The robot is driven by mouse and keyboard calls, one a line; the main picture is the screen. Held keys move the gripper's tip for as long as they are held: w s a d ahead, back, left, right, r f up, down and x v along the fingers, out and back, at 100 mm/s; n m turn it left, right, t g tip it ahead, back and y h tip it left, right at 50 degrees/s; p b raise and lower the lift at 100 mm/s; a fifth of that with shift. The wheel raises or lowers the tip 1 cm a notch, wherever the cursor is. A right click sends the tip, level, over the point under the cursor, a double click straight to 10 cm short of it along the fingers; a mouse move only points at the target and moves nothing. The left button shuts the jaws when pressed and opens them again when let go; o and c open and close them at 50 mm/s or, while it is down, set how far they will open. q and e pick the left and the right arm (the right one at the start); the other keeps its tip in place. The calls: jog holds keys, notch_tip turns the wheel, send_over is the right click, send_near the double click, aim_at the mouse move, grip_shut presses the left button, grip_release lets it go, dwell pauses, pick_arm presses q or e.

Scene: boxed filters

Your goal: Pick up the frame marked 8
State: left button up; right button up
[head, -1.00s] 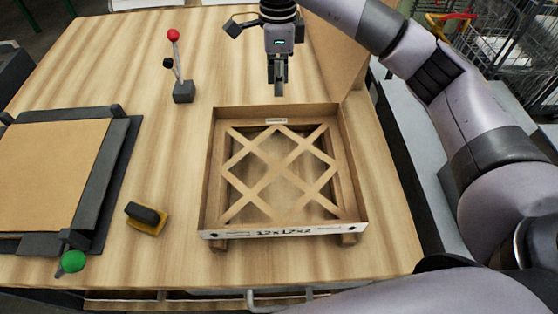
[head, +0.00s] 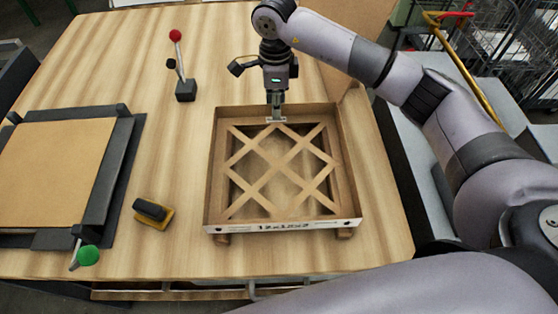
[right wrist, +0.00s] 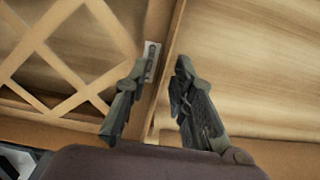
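A brown cardboard frame with a diagonal lattice (head: 238,170) lies flat in a shallow open box (head: 208,180) on the wooden table. A small light label (head: 268,119) sits on the frame's far edge, partly hidden by the gripper. It also shows in the right wrist view (right wrist: 151,55), but I cannot read it. My right gripper (head: 277,118) points down at the far edge. In the right wrist view my right gripper (right wrist: 157,82) is open and empty, its fingers apart on either side of the far edge. I cannot tell whether they touch it. My left gripper is not in view.
The box's near wall carries dark size print (head: 283,226). A red-knobbed lever (head: 178,65) stands behind left. A dark fixture with a brown panel (head: 50,170) and green-knobbed handle (head: 88,256) is at left. A black and yellow block (head: 152,213) lies between. A brown flap rises behind right.

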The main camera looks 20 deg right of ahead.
grip_shut()
dwell(0.5)
